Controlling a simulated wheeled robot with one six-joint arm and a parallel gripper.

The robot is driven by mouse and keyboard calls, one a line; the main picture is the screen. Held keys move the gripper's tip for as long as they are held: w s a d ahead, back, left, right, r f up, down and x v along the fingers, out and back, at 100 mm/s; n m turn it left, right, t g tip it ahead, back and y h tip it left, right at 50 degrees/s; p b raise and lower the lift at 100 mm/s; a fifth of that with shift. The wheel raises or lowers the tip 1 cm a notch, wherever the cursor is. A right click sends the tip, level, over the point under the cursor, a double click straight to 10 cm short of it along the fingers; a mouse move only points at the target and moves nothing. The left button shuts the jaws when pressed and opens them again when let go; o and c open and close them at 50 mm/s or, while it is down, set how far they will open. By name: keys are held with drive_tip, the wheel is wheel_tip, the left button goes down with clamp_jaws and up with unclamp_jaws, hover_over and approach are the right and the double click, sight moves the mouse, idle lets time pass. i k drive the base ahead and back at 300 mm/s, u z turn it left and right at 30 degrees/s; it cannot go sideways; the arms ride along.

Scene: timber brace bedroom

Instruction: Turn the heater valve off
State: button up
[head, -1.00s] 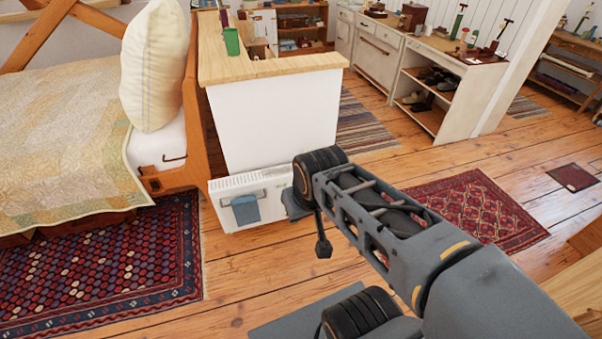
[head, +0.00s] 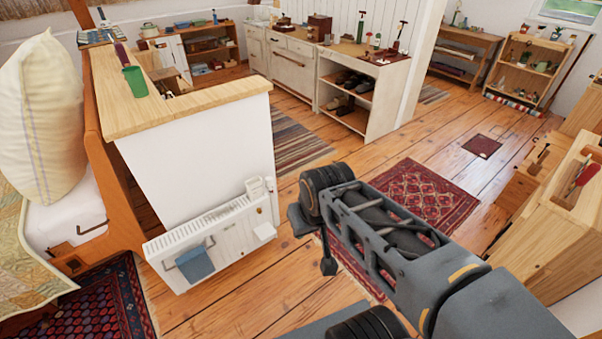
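A white panel heater (head: 215,240) stands low against the white end wall of the wooden-topped counter. A blue-grey cloth (head: 195,263) hangs on a rail at its front left. A small white fitting (head: 258,188), which may be the valve, sits at the heater's upper right end; its setting is too small to read. A white box-like piece (head: 264,232) is on the heater's lower right front. My gripper (head: 328,262) hangs at the arm's end, to the right of the heater and apart from it. Its fingers are too small and dark to tell open from shut.
The counter (head: 180,108) carries a green cup (head: 135,81). A bed with a pillow (head: 42,115) is at left. Wooden cabinets (head: 560,200) stand at far right. Plank floor in front of the heater is clear.

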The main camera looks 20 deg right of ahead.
sight(269, 179)
drive_tip(key=z, duration=0.4)
drive_tip(key=i, duration=0.8)
drive_tip(key=u, duration=0.5)
drive_tip(key=i, duration=0.7)
drive_tip(key=u, duration=0.65)
